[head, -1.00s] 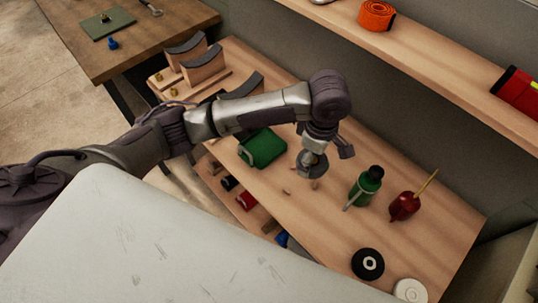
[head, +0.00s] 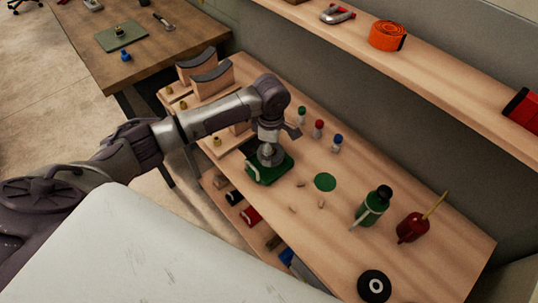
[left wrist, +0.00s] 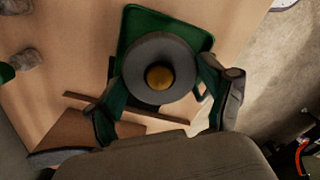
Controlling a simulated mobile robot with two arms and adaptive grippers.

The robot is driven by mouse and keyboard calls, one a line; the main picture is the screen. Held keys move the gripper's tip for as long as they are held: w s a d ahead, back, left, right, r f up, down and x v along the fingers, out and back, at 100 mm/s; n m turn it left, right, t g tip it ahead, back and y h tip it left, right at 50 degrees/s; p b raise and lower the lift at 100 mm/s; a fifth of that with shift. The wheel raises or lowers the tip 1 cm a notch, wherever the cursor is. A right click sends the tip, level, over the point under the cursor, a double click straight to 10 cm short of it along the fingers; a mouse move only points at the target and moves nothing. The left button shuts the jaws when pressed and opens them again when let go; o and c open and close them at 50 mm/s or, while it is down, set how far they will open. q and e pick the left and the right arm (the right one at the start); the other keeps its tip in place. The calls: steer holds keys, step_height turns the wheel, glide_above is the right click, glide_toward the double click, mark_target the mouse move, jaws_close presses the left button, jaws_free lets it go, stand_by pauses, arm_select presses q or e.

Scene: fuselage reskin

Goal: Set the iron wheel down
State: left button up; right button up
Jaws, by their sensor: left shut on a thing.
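The iron wheel (left wrist: 176,85) is a thick grey disc with a brass-coloured centre. My left gripper (left wrist: 165,100) is shut on it, with a finger at either side in the left wrist view. In the head view the wheel (head: 270,157) is directly below my left gripper (head: 270,146) and over a green tray (head: 256,172). The tray (left wrist: 133,24) also shows behind the wheel in the left wrist view. I cannot tell whether the wheel touches the tray. My right gripper is not in view.
A flat green disc (head: 325,182) lies right of the tray, with small pegs nearby. Three small capped bottles (head: 318,129) stand behind. Curved-topped wooden blocks (head: 211,76) stand left.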

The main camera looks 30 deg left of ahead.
arm_select(q)
steer(key=shift+a+f, duration=0.25)
steer(key=shift+f, duration=1.85)
steer(key=shift+f, duration=0.1)
steer(key=o, duration=1.6)
steer(key=shift+o, duration=0.2)
step_height(320, 180, up, 12)
steer(key=shift+r, duration=0.1)
